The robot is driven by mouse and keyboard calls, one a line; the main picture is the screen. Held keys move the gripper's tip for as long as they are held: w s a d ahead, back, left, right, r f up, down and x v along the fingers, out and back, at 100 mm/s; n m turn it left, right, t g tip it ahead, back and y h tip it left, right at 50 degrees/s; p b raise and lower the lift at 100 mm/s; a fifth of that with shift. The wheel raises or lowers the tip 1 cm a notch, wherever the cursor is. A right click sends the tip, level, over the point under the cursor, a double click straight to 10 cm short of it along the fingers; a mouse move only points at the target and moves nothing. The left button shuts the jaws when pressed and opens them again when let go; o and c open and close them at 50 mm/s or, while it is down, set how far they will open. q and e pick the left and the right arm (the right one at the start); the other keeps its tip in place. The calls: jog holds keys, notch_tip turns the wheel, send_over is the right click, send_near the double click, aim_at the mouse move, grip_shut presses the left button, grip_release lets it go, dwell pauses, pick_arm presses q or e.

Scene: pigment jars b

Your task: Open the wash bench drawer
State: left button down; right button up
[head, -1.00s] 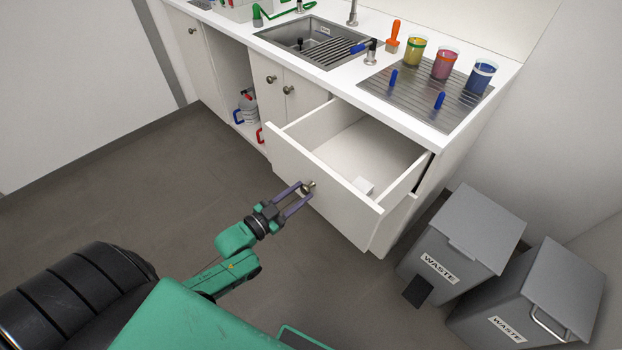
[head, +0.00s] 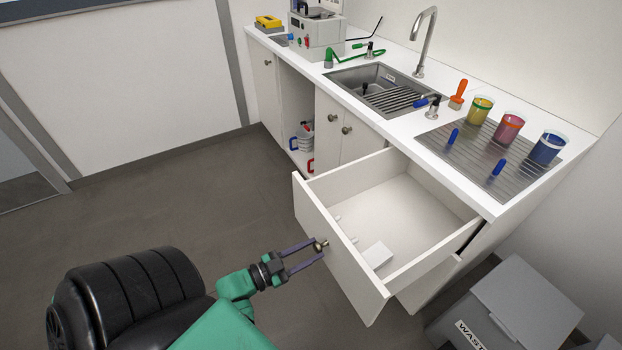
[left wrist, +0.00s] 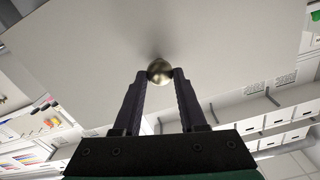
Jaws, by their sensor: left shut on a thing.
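The wash bench drawer (head: 335,240) is white and stands pulled well out from the bench; its front panel faces my left arm. Inside lie a small white block (head: 377,254) and a few small pale pieces by the front panel. My left gripper (head: 309,250) is shut on this knob. The left wrist view shows the knob (left wrist: 160,70) between the two dark fingertips (left wrist: 160,76), close to the white panel. My right gripper is not in view.
The white wash bench holds a sink (head: 375,88), a tap (head: 426,40), and yellow, pink and blue jars (head: 548,148) on a ribbed drainer. Grey waste bins (head: 520,305) stand right of the drawer. The floor left of the drawer is clear.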

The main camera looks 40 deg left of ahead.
pick_arm(q)
jog(key=c, duration=0.6)
grip_release()
jog(key=shift+f, duration=0.2)
jog(key=shift+o, duration=0.7)
jog(key=shift+r, duration=0.1)
jog(key=b+v, duration=0.1)
jog(key=v, duration=1.3)
jog(key=shift+s, duration=0.25)
